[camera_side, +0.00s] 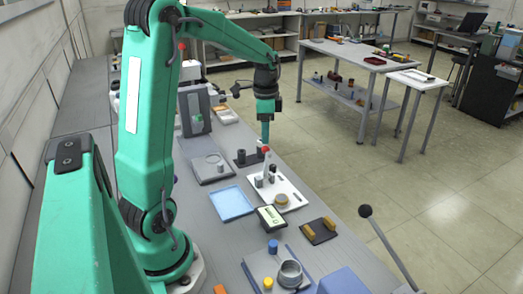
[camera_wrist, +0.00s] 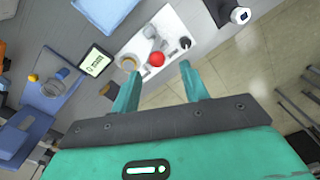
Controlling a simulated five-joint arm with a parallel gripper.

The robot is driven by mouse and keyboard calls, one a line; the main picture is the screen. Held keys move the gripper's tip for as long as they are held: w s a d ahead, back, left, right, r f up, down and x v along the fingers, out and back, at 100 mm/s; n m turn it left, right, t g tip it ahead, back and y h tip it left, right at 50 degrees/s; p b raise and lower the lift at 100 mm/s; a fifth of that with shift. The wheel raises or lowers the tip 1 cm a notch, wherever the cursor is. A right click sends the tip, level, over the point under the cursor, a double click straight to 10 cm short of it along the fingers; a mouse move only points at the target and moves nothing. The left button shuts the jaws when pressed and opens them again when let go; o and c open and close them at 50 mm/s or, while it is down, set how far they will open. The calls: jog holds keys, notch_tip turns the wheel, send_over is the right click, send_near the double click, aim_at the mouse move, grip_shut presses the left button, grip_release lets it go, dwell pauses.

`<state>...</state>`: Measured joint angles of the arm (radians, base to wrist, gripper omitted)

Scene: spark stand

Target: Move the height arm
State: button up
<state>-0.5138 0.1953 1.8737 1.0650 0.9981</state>
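The stand is a white plate (camera_side: 296,200) on the bench, and it also shows in the wrist view (camera_wrist: 172,22). A pale upright arm with a red ball (camera_side: 265,149) rises from it. I take this for the height arm. In the wrist view the red ball (camera_wrist: 157,59) lies ahead of the gap between my fingertips. A tan ring (camera_side: 282,199) and a small black knob (camera_wrist: 184,43) are also on the plate. My gripper (camera_wrist: 155,84) is open with nothing between its fingers. In the side view my gripper (camera_side: 265,143) points down close above the red ball. Contact cannot be told.
A blue tray (camera_side: 231,203) and a display box (camera_side: 271,218) stand beside the plate. A dark block with tan pieces (camera_side: 319,231) is nearer the camera. A dark block (camera_side: 245,158) with posts stands close behind. A ring fixture (camera_side: 291,272) is at the front.

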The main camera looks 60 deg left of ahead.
jog(key=shift+w+r, duration=0.1)
jog(key=shift+r, duration=1.95)
jog(key=shift+d, duration=0.15)
jog(key=shift+d+r, duration=0.15)
jog(key=shift+d, duration=0.05)
jog(key=s+d+r+n+t, duration=0.1)
jog(key=s+d+n+t, duration=0.1)
jog(key=s+d, duration=0.4)
jog(key=s+d+r+n+t, duration=0.1)
jog(key=s+d+n+t, duration=0.2)
jog(key=s+d, duration=0.4)
jog(key=d, duration=0.6)
jog(key=shift+s+d+r+n+t, duration=0.2)
jog(key=shift+r+n+t, duration=0.05)
jog(key=shift+n+t, duration=0.05)
